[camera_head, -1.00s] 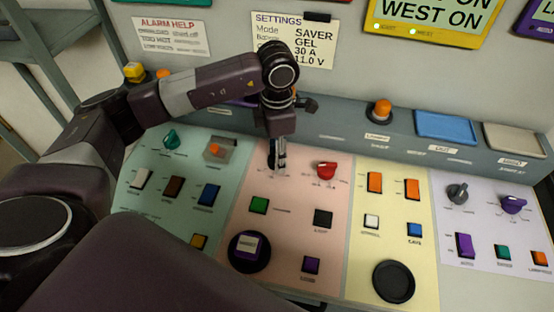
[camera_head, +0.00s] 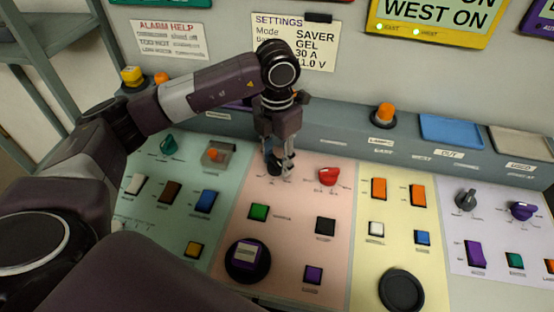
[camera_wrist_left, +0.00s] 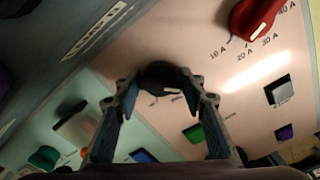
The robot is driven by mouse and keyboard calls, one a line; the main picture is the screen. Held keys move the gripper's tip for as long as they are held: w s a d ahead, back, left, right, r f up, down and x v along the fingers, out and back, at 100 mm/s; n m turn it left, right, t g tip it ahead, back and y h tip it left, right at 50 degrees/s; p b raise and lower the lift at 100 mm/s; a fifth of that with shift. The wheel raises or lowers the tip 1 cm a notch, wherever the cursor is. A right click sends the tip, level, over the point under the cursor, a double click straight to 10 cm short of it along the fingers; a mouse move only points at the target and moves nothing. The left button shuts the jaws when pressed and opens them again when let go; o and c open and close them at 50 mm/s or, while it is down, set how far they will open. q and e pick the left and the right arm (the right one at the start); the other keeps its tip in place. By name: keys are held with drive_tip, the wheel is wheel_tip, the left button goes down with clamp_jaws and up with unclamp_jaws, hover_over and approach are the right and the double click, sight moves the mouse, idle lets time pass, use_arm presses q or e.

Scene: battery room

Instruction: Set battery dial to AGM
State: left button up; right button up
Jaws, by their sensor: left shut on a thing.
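The black dial (camera_head: 274,168) is at the upper left of the pink panel. My left gripper (camera_head: 280,164) points down over it, with its fingers shut on the dial's sides. In the left wrist view the black dial (camera_wrist_left: 162,76) sits between the two fingertips (camera_wrist_left: 160,90). A white mark shows at its edge, but the small labels around it are too blurred to read. The settings card (camera_head: 310,45) on the wall reads SAVER, GEL, 30 A and 11.0 V; my arm hides part of it. My right gripper is not in view.
A red dial (camera_head: 329,176) with ampere marks stands just right of the black dial. A green button (camera_head: 259,212) and a black button (camera_head: 325,226) are below. The green panel's guarded orange switch (camera_head: 213,154) is to the left. A blue tray (camera_head: 450,130) lies on the ledge.

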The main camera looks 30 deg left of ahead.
sight(277, 159)
use_arm(q)
drive_tip(key=shift+w+r, duration=0.1)
drive_tip(key=o, duration=1)
wheel_tip(277, 159, up, 12)
idle(0.5)
